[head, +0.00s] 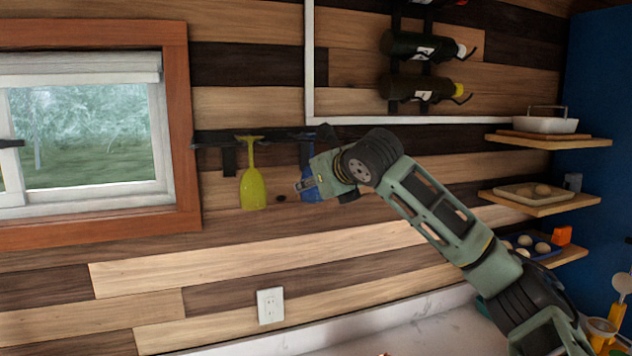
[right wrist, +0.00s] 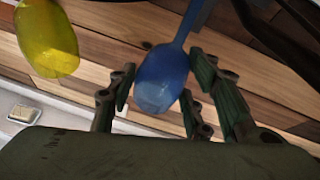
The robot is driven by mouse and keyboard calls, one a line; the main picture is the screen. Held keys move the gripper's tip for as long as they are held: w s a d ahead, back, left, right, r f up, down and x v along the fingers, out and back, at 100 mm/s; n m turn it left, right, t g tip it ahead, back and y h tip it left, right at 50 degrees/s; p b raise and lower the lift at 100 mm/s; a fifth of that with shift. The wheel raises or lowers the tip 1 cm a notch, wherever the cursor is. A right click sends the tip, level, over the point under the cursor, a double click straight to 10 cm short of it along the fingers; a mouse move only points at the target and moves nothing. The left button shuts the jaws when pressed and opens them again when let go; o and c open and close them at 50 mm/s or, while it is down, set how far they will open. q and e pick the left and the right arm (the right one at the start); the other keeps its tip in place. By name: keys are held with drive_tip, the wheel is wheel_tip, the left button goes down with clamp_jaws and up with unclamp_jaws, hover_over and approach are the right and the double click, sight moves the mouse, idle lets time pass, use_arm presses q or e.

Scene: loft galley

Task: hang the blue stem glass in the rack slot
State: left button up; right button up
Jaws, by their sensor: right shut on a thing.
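The blue stem glass (head: 311,192) hangs upside down, bowl low, at the right part of the dark wall rack (head: 215,141), partly hidden by my right gripper (head: 312,184). In the right wrist view the blue bowl (right wrist: 160,82) is between the fingers of my right gripper (right wrist: 163,72), which is shut on it. Its stem runs up out of the top of that view. The glass's upper end is about level with the rack; I cannot tell whether its foot is in a slot. My left gripper is not in view.
A yellow glass (head: 253,190) hangs upside down from the rack, just left of the blue one; it also shows in the right wrist view (right wrist: 46,40). Wine bottles (head: 415,88) are held above right. Wooden shelves (head: 540,203) stand at the right. The wall below the glasses is clear except an outlet (head: 270,306).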

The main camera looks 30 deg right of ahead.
drive_tip(key=shift+c, duration=0.2)
drive_tip(key=o, duration=1.3)
drive_tip(key=shift+s, duration=0.1)
drive_tip(key=v, duration=1.1)
drive_tip(key=shift+s+r, duration=0.15)
drive_tip(key=shift+s, duration=0.2)
